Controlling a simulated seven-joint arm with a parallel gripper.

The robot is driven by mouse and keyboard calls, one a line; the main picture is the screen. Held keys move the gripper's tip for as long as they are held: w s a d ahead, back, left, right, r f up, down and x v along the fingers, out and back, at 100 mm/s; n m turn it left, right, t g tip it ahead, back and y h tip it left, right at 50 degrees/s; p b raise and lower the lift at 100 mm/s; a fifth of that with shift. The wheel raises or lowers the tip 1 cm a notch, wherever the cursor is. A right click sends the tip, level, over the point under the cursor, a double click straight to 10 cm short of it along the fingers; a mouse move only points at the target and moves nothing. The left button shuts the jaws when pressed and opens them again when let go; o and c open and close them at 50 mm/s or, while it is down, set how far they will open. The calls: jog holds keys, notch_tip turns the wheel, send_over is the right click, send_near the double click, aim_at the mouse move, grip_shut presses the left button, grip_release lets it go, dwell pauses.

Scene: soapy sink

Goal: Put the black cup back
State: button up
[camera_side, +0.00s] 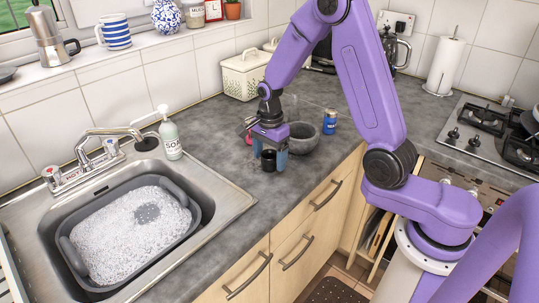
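The black cup (268,161) is small and upright at the counter's front part, right of the sink. My gripper (270,154) points down over it, with one finger on either side of the cup. The fingers stand apart by about the cup's width or a little more. I cannot tell whether they touch the cup, or whether its base rests on the counter.
A grey stone bowl (302,138) stands just behind and right of my gripper, with a blue can (329,122) beyond it. A soap bottle (170,137) stands by the sink (228,202), which holds a grey tub (196,211) of suds. The counter's front edge is close.

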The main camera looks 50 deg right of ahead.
aim_at(268, 170)
jog(key=shift+r, duration=0.15)
notch_tip(268, 170, up, 12)
dwell(0.5)
jog(key=s+a+n, duration=0.8)
jog(key=s+n, duration=0.2)
jog(key=n, duration=0.4)
jog(key=s+d+n, duration=0.2)
jog(key=s+n, duration=1.4)
jog(key=s, duration=0.2)
jog(key=shift+s+f+n, duration=0.3)
jog(key=shift+f, duration=0.1)
